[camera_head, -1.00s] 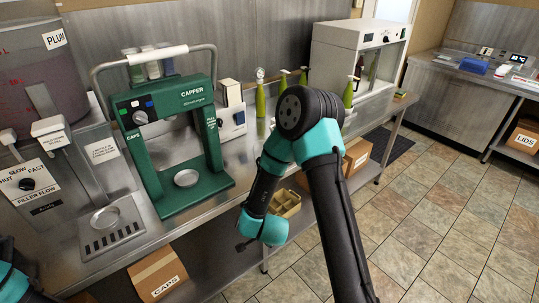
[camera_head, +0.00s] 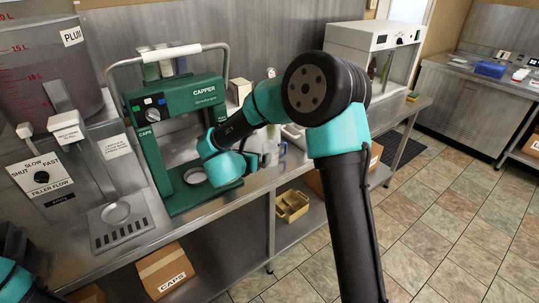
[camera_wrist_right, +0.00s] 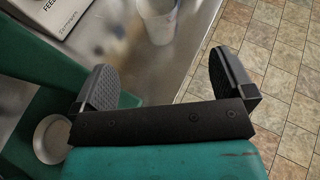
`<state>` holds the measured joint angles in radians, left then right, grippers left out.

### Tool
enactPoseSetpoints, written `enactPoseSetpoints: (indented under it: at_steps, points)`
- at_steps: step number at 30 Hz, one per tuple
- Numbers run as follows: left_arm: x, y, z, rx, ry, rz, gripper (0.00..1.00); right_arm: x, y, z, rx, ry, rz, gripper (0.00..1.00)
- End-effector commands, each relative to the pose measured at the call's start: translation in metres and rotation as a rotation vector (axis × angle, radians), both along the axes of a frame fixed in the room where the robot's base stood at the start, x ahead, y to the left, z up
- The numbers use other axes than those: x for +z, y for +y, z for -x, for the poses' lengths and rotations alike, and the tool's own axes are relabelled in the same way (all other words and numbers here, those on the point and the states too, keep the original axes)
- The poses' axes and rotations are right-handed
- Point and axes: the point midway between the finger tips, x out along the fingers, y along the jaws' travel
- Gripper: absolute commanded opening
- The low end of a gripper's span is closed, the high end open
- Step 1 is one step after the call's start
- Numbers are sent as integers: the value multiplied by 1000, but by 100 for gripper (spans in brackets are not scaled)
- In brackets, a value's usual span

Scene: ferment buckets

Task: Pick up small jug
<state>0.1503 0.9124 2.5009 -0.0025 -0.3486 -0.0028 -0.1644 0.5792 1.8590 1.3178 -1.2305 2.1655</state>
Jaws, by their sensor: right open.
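A pale, see-through vessel (camera_wrist_right: 157,20) shows at the top edge of the right wrist view, standing on the steel counter. It may be the small jug; its top is cut off and no handle is clear. My right gripper (camera_wrist_right: 165,82) is open and empty, with its two fingers wide apart, and the vessel is beyond them, apart from both. In the head view my right arm hangs over the counter beside the capper and hides part of the area behind it. My left gripper is out of view.
The green capper (camera_head: 205,95) stands left of my right wrist, close by. Its round metal cup (camera_wrist_right: 52,138) shows in the wrist view. A white box (camera_wrist_right: 55,12) stands behind. The filler with its plum tank (camera_head: 45,75) is at far left. The counter edge drops to tiled floor (camera_head: 455,190).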

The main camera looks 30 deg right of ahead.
Motion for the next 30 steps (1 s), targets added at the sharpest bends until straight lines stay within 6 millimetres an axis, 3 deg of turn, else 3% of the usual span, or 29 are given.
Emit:
enactPoseSetpoints:
  at_steps: [14, 30]
  points:
    - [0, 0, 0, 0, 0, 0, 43, 1, -3, -3, -20, -28, -19, 100]
    - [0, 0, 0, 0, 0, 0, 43, -31, -66, -48, -22, -27, -19, 100]
